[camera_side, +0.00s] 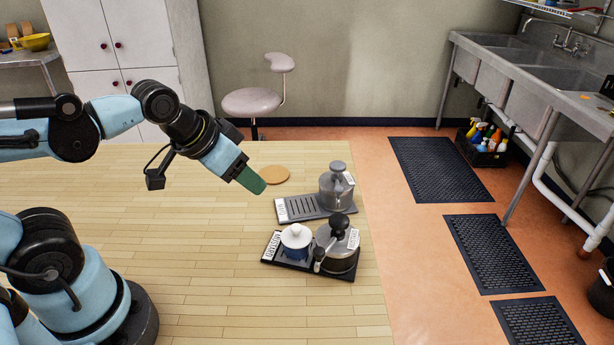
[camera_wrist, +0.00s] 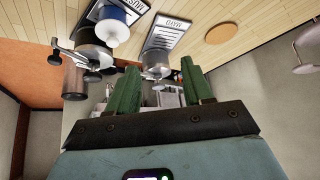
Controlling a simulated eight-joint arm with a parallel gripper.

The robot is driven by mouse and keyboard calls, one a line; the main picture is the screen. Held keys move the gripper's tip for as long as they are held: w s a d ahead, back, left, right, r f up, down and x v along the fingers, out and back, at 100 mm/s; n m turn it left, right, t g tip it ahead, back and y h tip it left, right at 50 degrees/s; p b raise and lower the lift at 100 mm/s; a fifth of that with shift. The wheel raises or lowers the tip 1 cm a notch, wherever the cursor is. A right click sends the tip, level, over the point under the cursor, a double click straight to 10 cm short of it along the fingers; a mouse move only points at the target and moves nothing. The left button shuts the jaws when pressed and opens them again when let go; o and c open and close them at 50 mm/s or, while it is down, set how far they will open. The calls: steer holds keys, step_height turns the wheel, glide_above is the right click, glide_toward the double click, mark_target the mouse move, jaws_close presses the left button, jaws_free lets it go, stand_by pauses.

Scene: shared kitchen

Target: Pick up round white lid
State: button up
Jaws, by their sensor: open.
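The round white lid (camera_side: 296,232) with a small knob sits on a dark blue and white pot (camera_side: 297,251) on the near black tray (camera_side: 277,263). In the wrist view the lid (camera_wrist: 116,34) shows at upper left, with the blue pot (camera_wrist: 120,12) behind it. My gripper (camera_side: 251,181), with green fingers, is above the table, up and left of the lid in the side view and well apart from it. In the wrist view my gripper (camera_wrist: 160,82) has its two fingers spread apart, with nothing held between them.
A dark-knobbed metal container (camera_side: 338,258) stands right beside the pot on the same tray. A grey metal container (camera_side: 336,190) stands on a far slotted tray (camera_side: 300,208). A round wooden disc (camera_side: 274,175) lies behind.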

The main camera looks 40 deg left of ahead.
steer(key=w+d+r+m+g+h, duration=0.1)
steer(key=d+r+m+g, duration=0.2)
steer(key=d+m, duration=0.2)
steer(key=m+g, duration=0.1)
glide_above(296, 227)
steer(key=s+a, duration=0.1)
steer(key=s, duration=0.1)
steer(key=shift+h, duration=0.3)
steer(key=shift+w+a+f, duration=0.1)
steer(key=shift+f, duration=3.3)
steer(key=shift+x, duration=2.6)
steer(key=shift+w, duration=0.15)
steer(key=shift+r, duration=0.1)
jaws_close()
